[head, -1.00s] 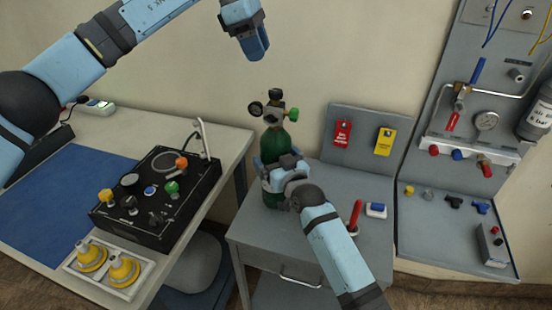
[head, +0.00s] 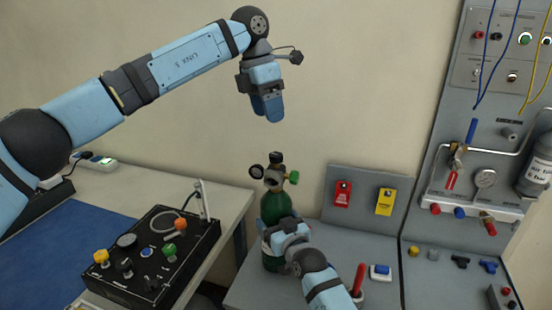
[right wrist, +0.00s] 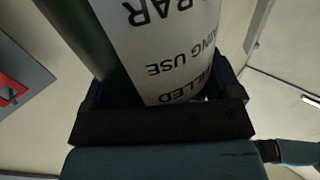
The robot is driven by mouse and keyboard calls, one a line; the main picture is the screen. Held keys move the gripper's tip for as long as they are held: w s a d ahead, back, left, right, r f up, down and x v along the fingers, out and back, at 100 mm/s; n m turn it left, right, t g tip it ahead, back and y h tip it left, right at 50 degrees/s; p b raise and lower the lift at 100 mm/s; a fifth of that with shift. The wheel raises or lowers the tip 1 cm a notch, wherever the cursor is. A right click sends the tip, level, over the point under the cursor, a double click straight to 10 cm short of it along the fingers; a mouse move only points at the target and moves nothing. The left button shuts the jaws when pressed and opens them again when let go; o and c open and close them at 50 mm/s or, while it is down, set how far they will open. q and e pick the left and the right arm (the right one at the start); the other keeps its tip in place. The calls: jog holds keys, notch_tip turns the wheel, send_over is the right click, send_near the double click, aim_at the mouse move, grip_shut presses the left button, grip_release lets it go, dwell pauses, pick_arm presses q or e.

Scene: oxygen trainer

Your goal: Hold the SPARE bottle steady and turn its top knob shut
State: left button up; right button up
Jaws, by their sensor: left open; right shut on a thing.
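The green bottle (head: 275,207) stands upright on the grey cabinet top. Its valve head carries a dark top knob (head: 276,158), a gauge (head: 257,171) and a green side knob (head: 293,177). My right gripper (head: 284,236) is shut around the lower part of the bottle; the right wrist view shows the bottle's white printed label (right wrist: 175,50) close between the fingers. Whether the label reads SPARE cannot be seen. My left gripper (head: 267,112) hangs above the bottle, fingers pointing down, open and empty, clear of the top knob.
A back panel with a red tag (head: 342,194) and a yellow tag (head: 385,201) stands right of the bottle. A black control box (head: 150,255) sits on the left table.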

aim_at(276, 155)
pick_arm(q)
jog(key=f+n, duration=0.3)
jog(key=d+f+n+y, duration=0.1)
jog(key=f+n, duration=0.2)
jog(key=n, duration=0.1)
jog(key=f+n+y, duration=0.1)
jog(key=f+n, duration=0.2)
jog(key=f, duration=0.1)
jog(key=shift+s+d+n+t, duration=0.15)
jog(key=shift+d+n+t, duration=0.15)
jog(key=shift+d, duration=0.1)
jog(key=c, duration=0.9)
